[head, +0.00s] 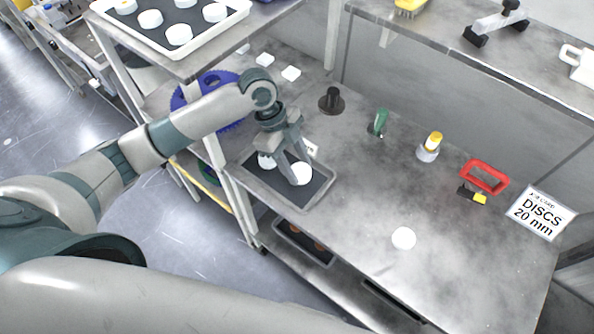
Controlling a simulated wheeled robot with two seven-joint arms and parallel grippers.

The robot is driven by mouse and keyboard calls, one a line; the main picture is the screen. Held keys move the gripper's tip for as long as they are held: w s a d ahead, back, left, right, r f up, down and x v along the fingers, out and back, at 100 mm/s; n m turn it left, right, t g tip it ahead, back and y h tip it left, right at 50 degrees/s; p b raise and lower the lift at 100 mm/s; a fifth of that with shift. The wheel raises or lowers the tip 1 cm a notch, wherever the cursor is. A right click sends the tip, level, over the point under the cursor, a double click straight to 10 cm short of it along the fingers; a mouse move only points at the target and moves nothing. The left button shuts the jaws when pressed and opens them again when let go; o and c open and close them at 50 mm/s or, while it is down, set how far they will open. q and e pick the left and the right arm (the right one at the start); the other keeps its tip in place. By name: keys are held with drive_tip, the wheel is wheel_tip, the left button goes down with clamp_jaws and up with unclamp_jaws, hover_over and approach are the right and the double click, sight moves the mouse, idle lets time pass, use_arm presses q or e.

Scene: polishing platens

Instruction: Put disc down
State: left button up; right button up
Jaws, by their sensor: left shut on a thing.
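My left gripper (297,168) reaches down over a small dark-lined tray (323,190) on the metal bench. It is shut on a white disc (301,174) at its fingertips, over the tray's right part. I cannot tell whether this disc touches the tray floor. A further white disc (403,238) lies alone on the bench at the lower right. My right gripper is not in view.
A black knobbed piece (332,101), a green-handled tool (379,122), a yellow-capped bottle (429,147) and a red-handled object (484,177) stand along the bench. A sign (541,212) reads "DISCS 20 mm". A tray of white discs (215,42) sits on the upper left shelf. The bench middle is clear.

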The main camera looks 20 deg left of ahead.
sight(294, 168)
use_arm(q)
wheel_tip(294, 168, down, 3)
drive_tip(key=shift+r+p, duration=0.1)
drive_tip(key=shift+p, duration=0.55)
drive_tip(key=shift+f, duration=0.4)
drive_tip(key=o, duration=1.1)
drive_tip(key=shift+f, duration=0.1)
drive_tip(key=shift+o, duration=0.2)
drive_tip(key=p+v, duration=0.9)
drive_tip(key=v, duration=0.3)
drive_tip(key=shift+d, duration=0.1)
